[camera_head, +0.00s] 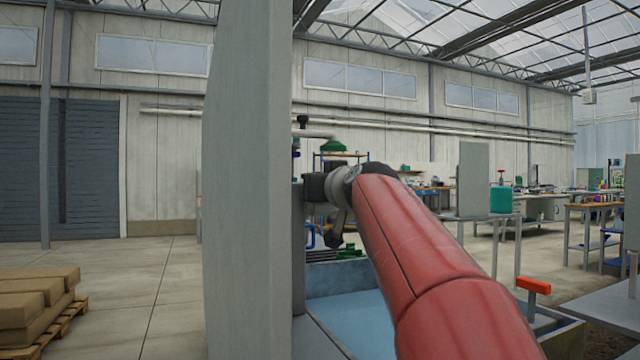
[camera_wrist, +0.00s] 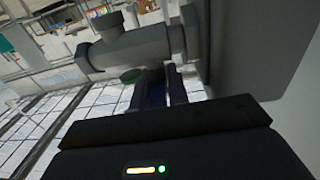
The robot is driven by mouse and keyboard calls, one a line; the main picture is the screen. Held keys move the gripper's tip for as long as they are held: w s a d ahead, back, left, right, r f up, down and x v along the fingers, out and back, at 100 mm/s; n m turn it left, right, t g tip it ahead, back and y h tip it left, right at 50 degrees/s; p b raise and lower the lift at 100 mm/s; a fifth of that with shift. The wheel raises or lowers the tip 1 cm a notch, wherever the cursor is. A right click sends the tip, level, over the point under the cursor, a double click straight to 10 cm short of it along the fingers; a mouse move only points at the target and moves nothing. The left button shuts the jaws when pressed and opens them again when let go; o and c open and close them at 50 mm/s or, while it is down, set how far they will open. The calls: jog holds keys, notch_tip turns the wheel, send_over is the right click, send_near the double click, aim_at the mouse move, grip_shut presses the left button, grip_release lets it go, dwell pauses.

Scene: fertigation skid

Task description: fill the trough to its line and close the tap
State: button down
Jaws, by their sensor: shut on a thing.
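My gripper (camera_wrist: 158,90) is at a grey pipe and valve body (camera_wrist: 130,52) in the wrist view. Its two dark fingers are closed around a small dark blue piece (camera_wrist: 155,94), which looks like the tap's handle. How far the handle is turned cannot be told. In the head view my red arm reaches to the pipework beside a tall grey panel, which hides part of it. The trough (camera_head: 335,279) lies below, with a flat light-blue surface (camera_head: 350,315) inside that looks like water. My arm covers its right part. No fill line or stream can be made out.
The tall grey panel (camera_head: 248,180) stands close on the left. Floor behind the panel is clear.

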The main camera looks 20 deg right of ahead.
jog(key=c, duration=1.4)
grip_release()
jog(key=shift+c, duration=0.2)
jog(key=s+b, duration=0.1)
jog(key=s, duration=0.6)
jog(key=shift+s+a, duration=0.15)
jog(key=shift+s, duration=0.25)
